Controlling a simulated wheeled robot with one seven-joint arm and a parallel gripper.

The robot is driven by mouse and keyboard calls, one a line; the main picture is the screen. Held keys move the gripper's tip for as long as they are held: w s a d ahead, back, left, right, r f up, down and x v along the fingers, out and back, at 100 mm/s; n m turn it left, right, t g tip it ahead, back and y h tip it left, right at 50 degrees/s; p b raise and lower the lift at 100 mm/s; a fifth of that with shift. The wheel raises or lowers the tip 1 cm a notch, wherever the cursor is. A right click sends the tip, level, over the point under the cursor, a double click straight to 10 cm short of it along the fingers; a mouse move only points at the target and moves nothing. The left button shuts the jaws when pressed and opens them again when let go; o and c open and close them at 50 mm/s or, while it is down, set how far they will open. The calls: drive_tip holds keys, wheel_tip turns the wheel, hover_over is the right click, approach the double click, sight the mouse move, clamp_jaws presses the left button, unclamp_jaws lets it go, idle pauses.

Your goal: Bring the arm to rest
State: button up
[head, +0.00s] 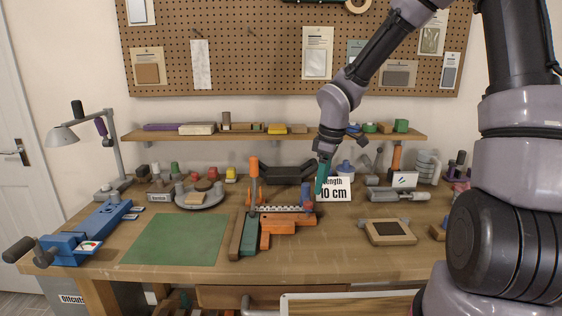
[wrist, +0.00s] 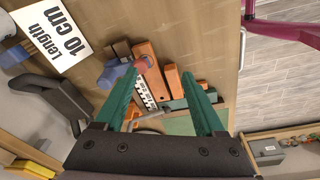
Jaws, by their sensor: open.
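My gripper (head: 322,176) hangs above the back middle of the workbench (head: 330,262), its teal fingers pointing down. In the wrist view my gripper (wrist: 168,98) shows two teal fingers spread apart with nothing held between them. Below and beyond the fingers lie orange blocks (wrist: 147,65) and a ruler-like strip (wrist: 147,92). My arm reaches in from the right side of the head view.
A "Length 10 cm" card (head: 337,189) stands just right of my gripper. Orange blocks (head: 286,222) lie in front of it. A green mat (head: 175,239), a blue vise (head: 95,232) and a framed board (head: 389,231) are on the bench. A shelf (head: 270,135) runs behind.

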drive_tip(key=s+d+r+m+t+h, duration=0.1)
drive_tip(key=s+d+r+m, duration=0.3)
drive_tip(key=r, duration=0.3)
drive_tip(key=s+d+r+m+t+h, duration=0.1)
drive_tip(key=s+d+r+m+t, duration=0.1)
drive_tip(key=d+r+m, duration=0.4)
drive_tip(key=s+d+r+m+t+y, duration=0.3)
drive_tip(key=s+r+m, duration=0.4)
drive_tip(key=s+r, duration=0.3)
drive_tip(key=shift+s+r+m, duration=0.3)
drive_tip(key=shift+s+r, duration=0.1)
drive_tip(key=shift+r, duration=0.3)
